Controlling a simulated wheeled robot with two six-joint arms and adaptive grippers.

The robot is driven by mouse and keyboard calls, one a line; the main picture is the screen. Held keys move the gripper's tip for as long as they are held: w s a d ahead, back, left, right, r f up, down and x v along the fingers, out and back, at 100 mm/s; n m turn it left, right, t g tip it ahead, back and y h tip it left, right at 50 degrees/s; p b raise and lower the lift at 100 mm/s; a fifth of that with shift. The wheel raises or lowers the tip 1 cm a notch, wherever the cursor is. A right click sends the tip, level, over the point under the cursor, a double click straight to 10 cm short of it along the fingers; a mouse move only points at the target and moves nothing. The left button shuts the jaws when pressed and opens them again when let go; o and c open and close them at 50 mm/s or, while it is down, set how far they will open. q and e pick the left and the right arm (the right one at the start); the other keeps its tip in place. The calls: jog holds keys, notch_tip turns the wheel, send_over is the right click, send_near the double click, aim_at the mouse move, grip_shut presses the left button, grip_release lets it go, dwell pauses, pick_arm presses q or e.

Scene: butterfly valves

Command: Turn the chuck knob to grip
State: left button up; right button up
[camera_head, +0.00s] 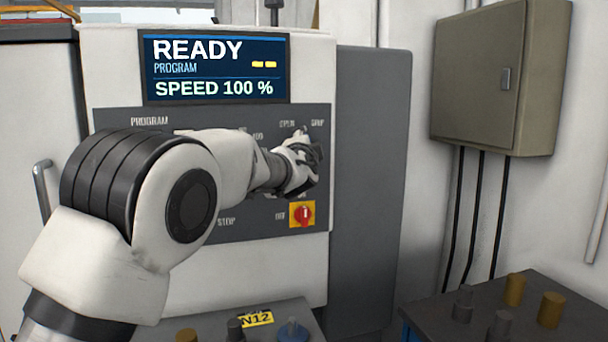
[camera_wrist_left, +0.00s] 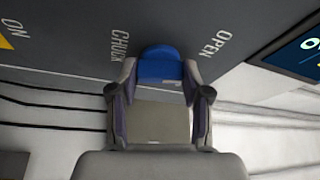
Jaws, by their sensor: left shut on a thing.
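The chuck knob (camera_wrist_left: 160,66) is blue and stands on the dark control panel (camera_head: 250,222), between the printed words CHUCK and OPEN in the left wrist view. My left gripper (camera_wrist_left: 158,78) is shut on it, with one finger on each side. In the head view my left gripper (camera_head: 312,158) is at the panel's upper right, just below the words OPEN and GRIP. There it covers the chuck knob, so I cannot tell which word the knob points to. My right gripper is not in view.
A red switch on a yellow plate (camera_head: 302,214) sits just below my left gripper. A screen (camera_head: 215,68) above the panel reads READY and SPEED 100 %. A beige wall cabinet (camera_head: 490,80) hangs at the right. A dark table (camera_head: 580,320) with several pegs stands at the lower right.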

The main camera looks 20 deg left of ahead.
pick_arm(q)
jog(key=shift+r+m+g+p, duration=0.15)
jog(key=shift+m+g+p, duration=0.7)
jog(key=shift+m+p, duration=1.4)
jog(key=shift+r+m+g+p, duration=0.1)
jog(key=shift+m+g+p, duration=0.75)
jog(key=shift+m+p, duration=1.35)
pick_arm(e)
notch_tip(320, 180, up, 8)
pick_arm(q)
jog(key=o, duration=1.2)
jog(key=shift+n, duration=0.25)
jog(key=shift+c, duration=0.2)
jog(key=v, duration=1.2)
jog(key=shift+w, duration=0.1)
